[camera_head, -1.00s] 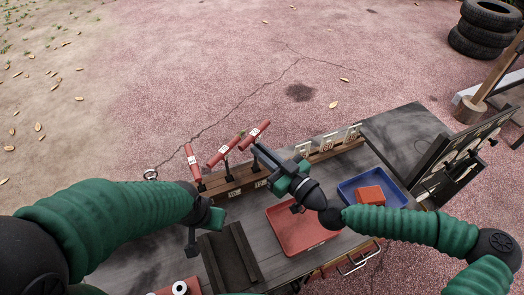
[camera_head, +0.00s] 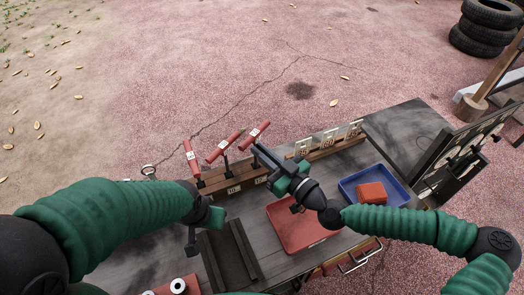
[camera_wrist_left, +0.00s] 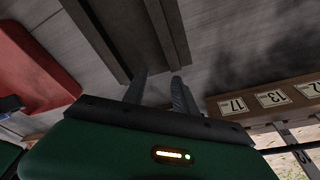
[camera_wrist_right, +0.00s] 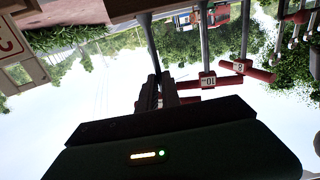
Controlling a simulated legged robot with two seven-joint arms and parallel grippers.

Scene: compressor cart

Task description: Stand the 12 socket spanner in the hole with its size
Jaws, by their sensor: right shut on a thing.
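Three socket spanners with red cross handles show at the wooden rack (camera_head: 215,184) in the head view: a left one (camera_head: 191,157), a middle one (camera_head: 221,147) and a right one (camera_head: 259,132). The right one's tag seems to read 12. My right gripper (camera_head: 258,150) is shut on this right spanner below its handle. In the right wrist view its red handle (camera_wrist_right: 187,99) is partly hidden behind my fingers; the 10 spanner (camera_wrist_right: 208,81) and 8 spanner (camera_wrist_right: 240,66) stand beside it. Its lower end and hole are hidden. My left gripper (camera_wrist_left: 160,82) is open and empty near the dark channel.
The dark channel (camera_head: 229,258) lies on the cart top. A red tray (camera_head: 302,234) and a blue tray (camera_head: 391,202) with an orange block (camera_head: 371,193) stand right of it. A second rack with number plates (camera_head: 327,143) is behind. The left wrist view shows number plates (camera_wrist_left: 271,99).

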